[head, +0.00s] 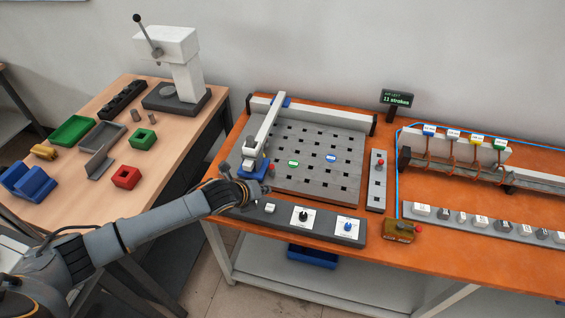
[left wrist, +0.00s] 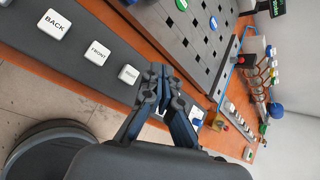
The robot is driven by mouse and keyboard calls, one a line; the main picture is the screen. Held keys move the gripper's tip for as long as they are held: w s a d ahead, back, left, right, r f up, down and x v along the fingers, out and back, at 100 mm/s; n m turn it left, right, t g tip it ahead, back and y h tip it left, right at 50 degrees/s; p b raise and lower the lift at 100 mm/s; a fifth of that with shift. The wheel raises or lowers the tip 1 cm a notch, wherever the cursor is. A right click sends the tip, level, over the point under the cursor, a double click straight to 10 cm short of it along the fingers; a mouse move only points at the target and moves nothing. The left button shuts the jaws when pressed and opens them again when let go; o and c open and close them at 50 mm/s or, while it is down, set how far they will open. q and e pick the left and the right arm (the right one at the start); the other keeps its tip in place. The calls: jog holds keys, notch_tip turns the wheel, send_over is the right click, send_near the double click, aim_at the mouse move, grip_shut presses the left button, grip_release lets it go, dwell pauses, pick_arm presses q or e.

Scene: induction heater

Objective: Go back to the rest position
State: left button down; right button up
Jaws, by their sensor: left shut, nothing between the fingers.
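My left arm reaches in from the left in the head view, and my left gripper (head: 243,189) is over the front left of the orange table (head: 385,262), by the left end of a grey control panel (head: 325,228). In the left wrist view the gripper (left wrist: 164,76) is shut and empty, its fingertips together. The panel there (left wrist: 70,65) carries white keys marked BACK (left wrist: 54,25), FRONT (left wrist: 97,52) and a third, RIGHT (left wrist: 128,75), next to the fingers. The arm hides part of the panel in the head view. My right gripper is in neither view.
A perforated grey plate (head: 330,180) with a white gantry arm (head: 268,128) lies behind the panel. Left is a wooden table (head: 75,185) with a white press (head: 172,48) and several coloured blocks. A display (head: 397,99) stands at the back. A heater rig (head: 455,158) is at right.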

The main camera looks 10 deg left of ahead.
pick_arm(q)
jog(key=s+d+n+g, duration=0.1)
jog(key=s+d+n, duration=0.3)
jog(key=s+n, duration=0.3)
jog(key=s+d+n+g, duration=0.1)
jog(key=s+d+n, duration=0.3)
jog(key=s+n, duration=0.3)
jog(key=s+a+r+n+g+y, duration=0.2)
jog(key=s+a+n, duration=0.3)
jog(key=s+n, duration=0.35)
jog(key=s+a+r+n+g+y, duration=0.1)
jog(key=s+a+n, duration=0.4)
jog(key=s+n, duration=0.3)
jog(key=s+f+m+g+b, duration=0.2)
jog(key=f+b, duration=0.5)
jog(key=f, duration=2.7)
jog(key=s+a+f+b, duration=0.3)
jog(key=s+f+b, duration=0.1)
jog(key=s+f, duration=1.3)
notch_tip(320, 180, down, 2)
jog(key=shift+s+f+g, duration=0.2)
jog(key=shift+g, duration=0.1)
